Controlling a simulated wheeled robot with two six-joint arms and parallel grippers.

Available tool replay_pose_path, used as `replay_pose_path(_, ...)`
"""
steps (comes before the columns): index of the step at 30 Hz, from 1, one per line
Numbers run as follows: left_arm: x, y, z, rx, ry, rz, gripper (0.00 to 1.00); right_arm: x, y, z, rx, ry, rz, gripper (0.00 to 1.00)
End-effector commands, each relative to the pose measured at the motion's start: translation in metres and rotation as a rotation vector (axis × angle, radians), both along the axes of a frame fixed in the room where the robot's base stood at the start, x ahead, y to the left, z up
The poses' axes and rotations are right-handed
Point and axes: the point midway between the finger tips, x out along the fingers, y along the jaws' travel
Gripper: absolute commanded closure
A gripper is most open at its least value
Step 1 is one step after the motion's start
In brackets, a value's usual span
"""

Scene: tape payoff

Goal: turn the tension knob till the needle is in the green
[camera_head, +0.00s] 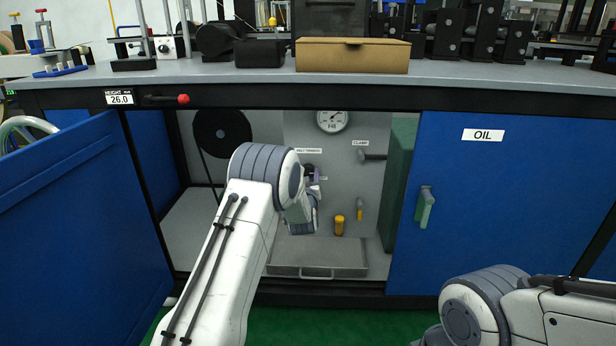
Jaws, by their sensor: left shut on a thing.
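The round gauge (332,120) is on the back wall of the open cabinet. It has a white face and a dark needle that seems to point up and right; its colour bands are too small to read. The dark tension knob (308,170) is below and left of the gauge, beneath a small white label (308,151), and is mostly hidden by my left arm. My left gripper (312,184) is inside the cabinet, shut on the knob; its fingers are only partly visible. My right arm is at the lower right, with its gripper out of view.
A blue door (70,225) stands open at left, and the closed OIL door (505,205) is at right. A black reel (222,133), a clamp lever (373,157), a yellow-capped item (339,225) and a metal tray (318,258) are in the cabinet. A cardboard box (352,56) sits above.

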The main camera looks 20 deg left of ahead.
Motion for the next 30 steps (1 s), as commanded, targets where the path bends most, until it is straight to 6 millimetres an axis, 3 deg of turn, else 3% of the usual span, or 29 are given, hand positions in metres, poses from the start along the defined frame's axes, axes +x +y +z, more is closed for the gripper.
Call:
replay_pose_path(8,-0.0002,-0.0004,-0.0005,-0.081,-0.022,0.001,1.0,0.0,0.0,-0.0003,0.0,0.0,0.0,0.5)
replay_pose_path(30,0.0001,-0.0023,-0.0006,-0.581,-0.165,0.0,1.0,0.0,0.0001,-0.0046,0.0,0.0,0.0,0.5)
